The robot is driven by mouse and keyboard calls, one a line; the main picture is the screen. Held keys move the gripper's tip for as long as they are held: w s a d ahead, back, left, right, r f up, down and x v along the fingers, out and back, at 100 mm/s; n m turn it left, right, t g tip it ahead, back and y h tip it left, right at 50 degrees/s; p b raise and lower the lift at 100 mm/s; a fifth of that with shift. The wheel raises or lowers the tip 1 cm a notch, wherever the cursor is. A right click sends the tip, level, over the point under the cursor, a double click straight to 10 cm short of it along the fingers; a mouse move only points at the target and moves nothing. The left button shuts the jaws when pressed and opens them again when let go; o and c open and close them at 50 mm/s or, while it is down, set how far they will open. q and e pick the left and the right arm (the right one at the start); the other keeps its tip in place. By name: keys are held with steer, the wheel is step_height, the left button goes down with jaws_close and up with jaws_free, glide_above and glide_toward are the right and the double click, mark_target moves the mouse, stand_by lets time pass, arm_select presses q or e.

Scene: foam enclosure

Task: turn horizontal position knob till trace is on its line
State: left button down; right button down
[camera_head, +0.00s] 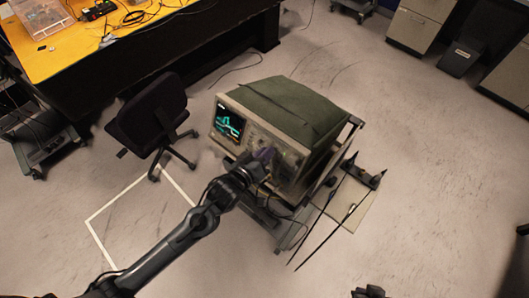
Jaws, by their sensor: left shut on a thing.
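The oscilloscope (285,105) is a beige box with a green cover, standing tilted in the picture on a cart. Its dark screen (229,124) at the left of the front panel shows a cyan stepped trace; a target line is too small to make out. My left gripper (264,159) is at the front panel, right of the screen, shut on a knob. The gripper hides the knob, so I cannot tell which one it is. A dark piece at the bottom edge looks like my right gripper (369,291); its jaws cannot be made out.
The cart (345,205) has a low shelf and dark rods on its right. A black office chair (152,115) stands left of the oscilloscope. A yellow-topped bench (115,42) is at upper left, and cabinets (418,25) at upper right.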

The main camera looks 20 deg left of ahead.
arm_select(q)
steer(key=m+p, duration=0.3)
steer(key=m, duration=0.1)
steer(key=shift+r+h, duration=0.15)
steer(key=shift+h, duration=0.25)
steer(key=m+p, duration=0.2)
steer(key=m, duration=0.2)
steer(key=shift+a+p, duration=0.1)
steer(key=shift+p, duration=0.2)
steer(key=m+h+p, duration=0.1)
steer(key=m+p, duration=0.1)
steer(key=m, duration=0.2)
steer(key=shift+m, duration=0.4)
steer(key=m+p, duration=0.1)
steer(key=m, duration=0.2)
steer(key=shift+a+m+g+h, duration=0.1)
steer(key=shift+m+g+h, duration=0.2)
steer(key=shift+f+m+p, duration=0.2)
steer(key=shift+m+p, duration=0.1)
